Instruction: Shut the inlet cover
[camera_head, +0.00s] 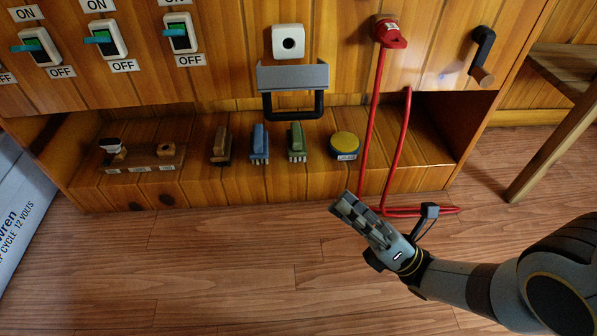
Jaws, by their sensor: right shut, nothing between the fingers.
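A white square inlet (288,42) with a dark round hole is set in the wooden panel, its hole uncovered. Just below it a grey flap (292,77), which looks like the inlet cover, is swung down and open. A black U-shaped handle (293,111) hangs at the flap's lower edge. My right gripper (344,207) comes in from the lower right. It is shut and empty, in front of the shelf's front edge, below and right of the flap and apart from it. My left gripper is not in view.
A red plug (391,38) sits right of the inlet, its red cable (371,120) hanging to the floor near my gripper. Brushes (259,143) and a yellow-topped tin (345,143) stand on the low shelf. Switches (105,38) are at left, a black crank (482,50) at right.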

